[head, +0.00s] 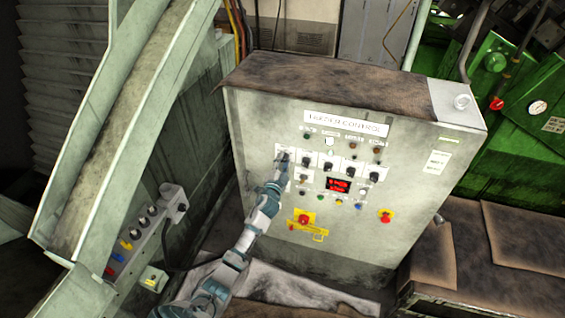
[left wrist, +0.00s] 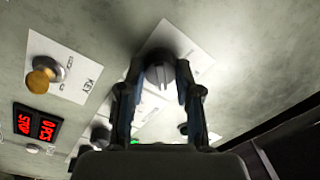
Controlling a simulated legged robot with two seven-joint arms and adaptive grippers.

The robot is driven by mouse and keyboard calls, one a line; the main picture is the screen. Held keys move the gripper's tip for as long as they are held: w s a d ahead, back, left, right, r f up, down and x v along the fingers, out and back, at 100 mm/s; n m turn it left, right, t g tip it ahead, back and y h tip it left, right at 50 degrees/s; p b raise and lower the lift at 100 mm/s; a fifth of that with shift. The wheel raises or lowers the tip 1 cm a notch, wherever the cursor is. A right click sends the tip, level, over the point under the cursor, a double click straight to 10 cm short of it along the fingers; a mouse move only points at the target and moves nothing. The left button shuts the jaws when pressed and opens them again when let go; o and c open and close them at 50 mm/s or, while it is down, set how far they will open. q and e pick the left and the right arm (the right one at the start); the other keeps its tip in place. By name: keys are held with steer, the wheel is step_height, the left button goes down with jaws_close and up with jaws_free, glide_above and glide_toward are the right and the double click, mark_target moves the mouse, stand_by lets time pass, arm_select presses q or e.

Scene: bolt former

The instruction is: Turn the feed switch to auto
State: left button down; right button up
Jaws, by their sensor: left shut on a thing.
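A grey rotary switch (left wrist: 160,74) on a white label plate sits between the fingertips of my left gripper (left wrist: 158,84) in the left wrist view. The fingers are closed on its sides. In the head view my left gripper (head: 281,165) reaches the upper left of the control panel (head: 250,130) and hides most of this switch. The writing on its plate is not readable, so I cannot tell its setting or confirm that it is the feed switch. My right gripper is not in view.
Several black rotary switches (head: 329,163) are close by on the right. A red display (head: 339,184) and a red stop button (head: 304,218) are lower. A brass-coloured key switch (left wrist: 40,79) shows in the left wrist view. A sloping metal beam (head: 130,130) stands left.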

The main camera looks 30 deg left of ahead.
arm_select(q)
steer(key=shift+f, duration=0.2)
steer(key=c, duration=0.8)
jaws_free()
steer(key=shift+r, duration=0.1)
steer(key=shift+s+d, duration=0.1)
steer(key=v, duration=1.1)
steer(key=shift+s, duration=0.3)
